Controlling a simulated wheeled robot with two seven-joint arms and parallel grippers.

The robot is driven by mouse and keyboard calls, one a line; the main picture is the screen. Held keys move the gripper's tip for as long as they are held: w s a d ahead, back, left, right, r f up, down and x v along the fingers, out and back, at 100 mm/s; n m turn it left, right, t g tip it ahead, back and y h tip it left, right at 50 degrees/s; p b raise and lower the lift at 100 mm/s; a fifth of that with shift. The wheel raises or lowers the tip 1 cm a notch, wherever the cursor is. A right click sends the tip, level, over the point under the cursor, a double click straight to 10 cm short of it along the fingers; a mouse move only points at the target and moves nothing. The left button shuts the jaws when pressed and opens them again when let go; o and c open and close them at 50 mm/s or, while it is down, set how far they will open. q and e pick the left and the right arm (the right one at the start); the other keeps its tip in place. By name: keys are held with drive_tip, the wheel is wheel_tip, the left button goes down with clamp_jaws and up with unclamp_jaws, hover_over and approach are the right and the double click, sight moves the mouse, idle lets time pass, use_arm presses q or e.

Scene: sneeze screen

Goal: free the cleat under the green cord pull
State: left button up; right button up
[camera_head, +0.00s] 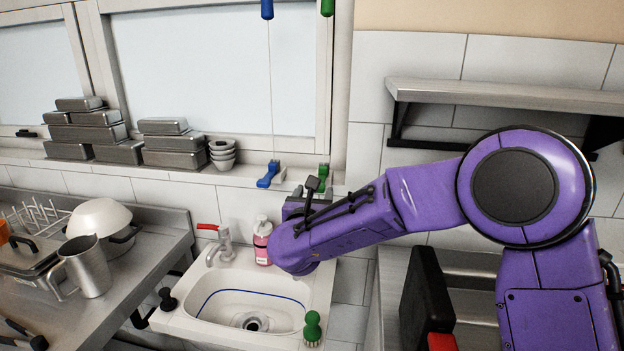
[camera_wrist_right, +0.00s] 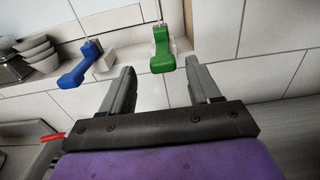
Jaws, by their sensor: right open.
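The green cleat (camera_head: 323,173) is on the window ledge below the green cord pull (camera_head: 328,8), which hangs at the top of the head view. In the right wrist view the green cleat (camera_wrist_right: 162,52) is upright with a cord above it. My right gripper (camera_wrist_right: 160,68) is open and empty. Its two fingers point up toward the green cleat, which appears between and beyond their tips, apparently not touched. My left gripper is out of view.
A blue cleat (camera_head: 268,175) with its cord sits left of the green one, under a blue cord pull (camera_head: 267,9). Steel pans (camera_head: 175,143) and small bowls (camera_head: 222,154) stand left on the ledge. A sink (camera_head: 245,305) with soap bottle (camera_head: 262,240) lies below. A shelf (camera_head: 500,95) is at right.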

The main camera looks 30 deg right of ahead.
drive_tip(key=x, duration=0.2)
drive_tip(key=p+x, duration=0.1)
drive_tip(key=x, duration=0.2)
drive_tip(key=p+x, duration=0.1)
drive_tip(key=x, duration=0.1)
drive_tip(key=shift+w+d+f, duration=0.1)
drive_tip(key=shift+w+f, duration=0.15)
drive_tip(key=shift+f, duration=0.1)
drive_tip(key=shift+s+r, duration=0.4)
drive_tip(key=shift+s, duration=0.15)
drive_tip(key=shift+c, duration=0.6)
drive_tip(key=shift+s, duration=0.1)
drive_tip(key=c, duration=0.6)
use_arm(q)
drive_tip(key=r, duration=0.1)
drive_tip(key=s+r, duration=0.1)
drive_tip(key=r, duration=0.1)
use_arm(e)
clamp_jaws()
